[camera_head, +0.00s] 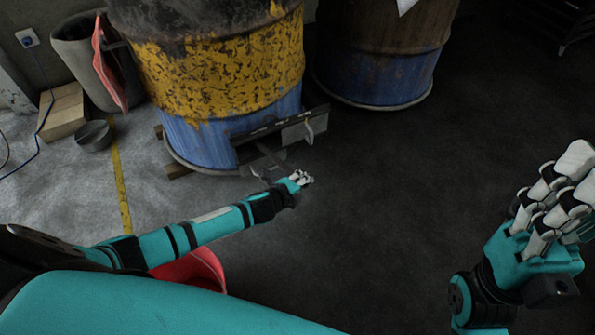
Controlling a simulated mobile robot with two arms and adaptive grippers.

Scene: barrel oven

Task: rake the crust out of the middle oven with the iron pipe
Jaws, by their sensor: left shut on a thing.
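A yellow and blue rusty barrel oven (225,75) stands at the upper middle-left, taken as the middle oven. A low opening at its base has a metal door flap (305,128) swung outward. My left gripper (303,178) is low, just in front of this opening, shut on a thin dark bar, the iron pipe (268,156). The pipe runs from the hand toward the opening; its far end is hidden. The crust cannot be made out in the dark opening. My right gripper (560,190) is raised at the right edge, away from the oven, with nothing visible in it.
A second rusty blue-brown barrel (385,60) stands to the right. At the left are a grey cylinder (85,65) with a red panel, a wooden box (63,112) and a metal bowl (94,135). A red curved object (195,270) lies beneath my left arm. The dark floor (400,190) ahead is clear.

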